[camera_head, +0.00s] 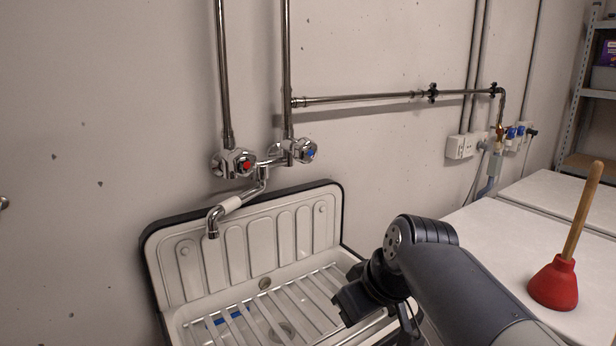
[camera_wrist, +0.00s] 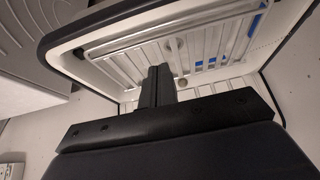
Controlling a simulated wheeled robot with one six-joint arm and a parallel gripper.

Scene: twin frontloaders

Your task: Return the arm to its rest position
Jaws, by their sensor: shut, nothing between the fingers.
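My gripper (camera_head: 345,308) is at the front right side of the sink in the head view, with my arm reaching in from the lower right. In the wrist view my gripper (camera_wrist: 158,72) shows as dark fingers close together, shut, with nothing held. The white sink (camera_head: 333,205) with its black rim lies beyond and below the fingers, and the wrist view also shows its rim and basin (camera_wrist: 110,75). From the head view I cannot tell the exact gap between the gripper and the sink.
A wall tap (camera_head: 240,202) with red and blue knobs hangs over the sink. A slatted rack (camera_head: 300,300) spans the basin, with something blue (camera_head: 222,320) under it. A red plunger (camera_head: 555,285) stands on a white surface (camera_head: 480,240) at right. Metal shelving (camera_head: 575,110) stands behind.

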